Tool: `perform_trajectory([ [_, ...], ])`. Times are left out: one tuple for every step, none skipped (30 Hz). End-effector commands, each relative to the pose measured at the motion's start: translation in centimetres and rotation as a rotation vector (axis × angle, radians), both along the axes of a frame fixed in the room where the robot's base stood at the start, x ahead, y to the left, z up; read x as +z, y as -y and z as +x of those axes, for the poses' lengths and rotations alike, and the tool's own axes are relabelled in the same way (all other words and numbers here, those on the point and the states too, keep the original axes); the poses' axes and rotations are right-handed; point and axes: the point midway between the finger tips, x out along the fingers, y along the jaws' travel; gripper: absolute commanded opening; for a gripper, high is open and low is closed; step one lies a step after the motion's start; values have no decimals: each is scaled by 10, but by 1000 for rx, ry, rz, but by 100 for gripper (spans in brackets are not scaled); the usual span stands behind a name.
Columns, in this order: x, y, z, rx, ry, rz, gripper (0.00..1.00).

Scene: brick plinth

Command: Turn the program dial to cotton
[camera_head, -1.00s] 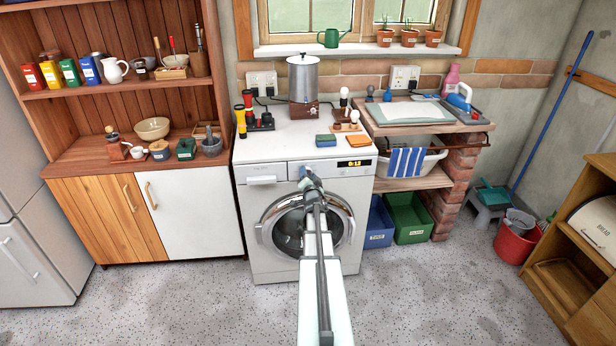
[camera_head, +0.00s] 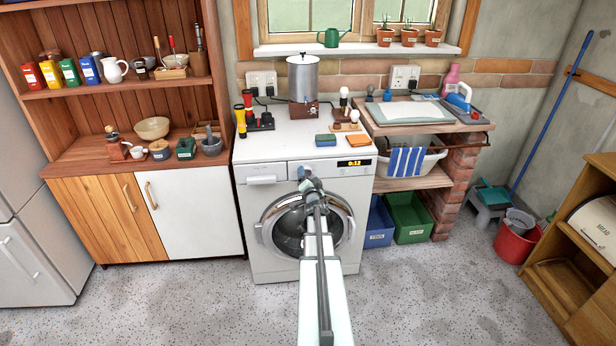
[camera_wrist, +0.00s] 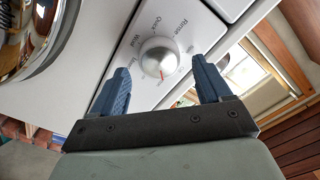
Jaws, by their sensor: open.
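The program dial (camera_wrist: 159,60) is a round silver knob with a red pointer mark on the washing machine's front panel. In the wrist view printed words ring it; "Rinse", "Quick" and "Wool" can be made out, while other labels are partly hidden by my fingers. My gripper (camera_wrist: 160,88) is open, its two blue fingers apart on either side of the dial, with no clear contact. In the head view my arm covers the dial on the white washing machine (camera_head: 265,215), and the display (camera_head: 354,163) is lit, reading about 0:12.
The round chrome-rimmed door (camera_head: 262,232) lies just below the panel. The floor in front is clear.

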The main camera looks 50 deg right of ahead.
Motion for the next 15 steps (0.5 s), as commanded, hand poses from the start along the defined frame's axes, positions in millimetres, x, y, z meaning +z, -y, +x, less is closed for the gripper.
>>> perform_trajectory([
  [1, -7, -7, -1, -1, 1, 77],
  [1, -10, -10, -1, -1, 1, 77],
  [1, -15, -14, -1, -1, 1, 77],
  [1, -18, -18, -1, -1, 1, 77],
  [1, -22, -22, -1, -1, 1, 77],
  [1, -27, -27, -1, -1, 1, 77],
  [1, -32, -31, -1, -1, 1, 77],
  [1, -36, -35, -1, -1, 1, 77],
  [1, -42, -41, -1, -1, 1, 77],
  [1, -46, -45, -1, -1, 1, 77],
  [1, -50, -49, -1, -1, 1, 77],
  [1, -56, -55, -1, -1, 1, 77],
  [1, -60, -59, 0, -1, 1, 77],
  [1, -64, -63, 0, -1, 1, 77],
  [1, -69, -68, 1, 0, 1, 77],
])
